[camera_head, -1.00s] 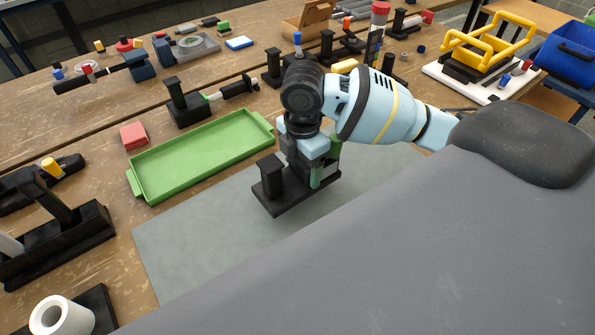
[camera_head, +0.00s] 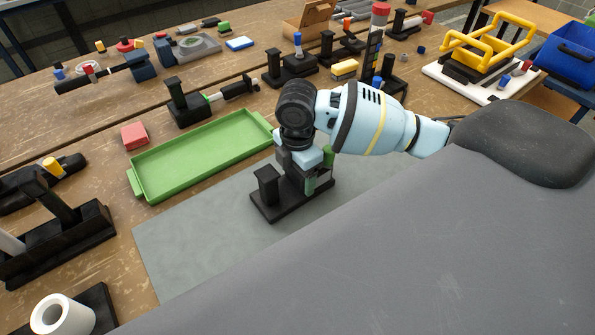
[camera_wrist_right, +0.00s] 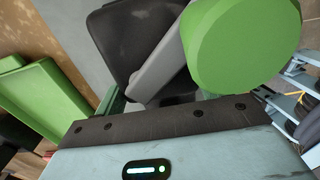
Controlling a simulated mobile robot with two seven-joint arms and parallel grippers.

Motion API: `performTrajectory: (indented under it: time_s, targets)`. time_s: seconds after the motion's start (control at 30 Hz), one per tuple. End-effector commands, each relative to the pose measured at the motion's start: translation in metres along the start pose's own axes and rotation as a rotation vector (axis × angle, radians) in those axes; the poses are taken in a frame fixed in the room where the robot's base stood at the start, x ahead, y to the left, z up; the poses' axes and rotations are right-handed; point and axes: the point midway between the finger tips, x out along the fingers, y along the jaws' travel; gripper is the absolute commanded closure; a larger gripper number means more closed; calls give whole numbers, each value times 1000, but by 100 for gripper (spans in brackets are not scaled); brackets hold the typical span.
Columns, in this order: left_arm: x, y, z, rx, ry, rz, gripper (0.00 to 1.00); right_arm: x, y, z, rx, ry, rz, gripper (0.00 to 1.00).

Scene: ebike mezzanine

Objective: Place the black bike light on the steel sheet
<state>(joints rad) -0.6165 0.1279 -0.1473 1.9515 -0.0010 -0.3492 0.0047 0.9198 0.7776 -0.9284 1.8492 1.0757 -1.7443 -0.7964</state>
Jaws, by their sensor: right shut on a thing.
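The grey steel sheet (camera_head: 195,245) lies flat on the workbench, partly hidden by my grey body. My right gripper (camera_head: 312,180) is over the sheet, pointing down and shut on a black thing that I take to be the black bike light (camera_head: 268,192). It has a flat base and a short upright post. Its base is at or just above the sheet; I cannot tell whether it touches. In the right wrist view, its black part (camera_wrist_right: 130,35) sits beyond the jaws, beside a grey bar and a large green round end (camera_wrist_right: 245,45). My left gripper is out of view.
A green tray (camera_head: 205,155) lies just behind the sheet, close to my right gripper. A red block (camera_head: 134,136) is left of it. Black stands (camera_head: 190,108) and small parts fill the back. A white roll (camera_head: 60,316) is front left. The sheet's left part is clear.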

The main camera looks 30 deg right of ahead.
Motion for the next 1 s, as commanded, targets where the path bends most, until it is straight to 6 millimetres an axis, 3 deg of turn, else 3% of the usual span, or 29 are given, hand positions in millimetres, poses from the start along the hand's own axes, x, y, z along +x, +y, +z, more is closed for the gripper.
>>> performTrajectory:
  time_s: [0.03, 0.2, 0.57, 0.77, 1.0]
  targets:
    - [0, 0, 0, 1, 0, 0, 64, 1, 0, 0, 0, 0, 0, 26]
    - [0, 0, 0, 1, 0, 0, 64, 1, 0, 0, 0, 0, -1, 6]
    - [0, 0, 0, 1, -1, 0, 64, -4, 0, 0, 0, 0, 0, 6]
    - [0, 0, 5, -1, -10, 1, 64, -32, 0, 0, 0, 0, 2, 6]
    - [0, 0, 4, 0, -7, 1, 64, -82, 1, 0, 0, 1, 4, 6]
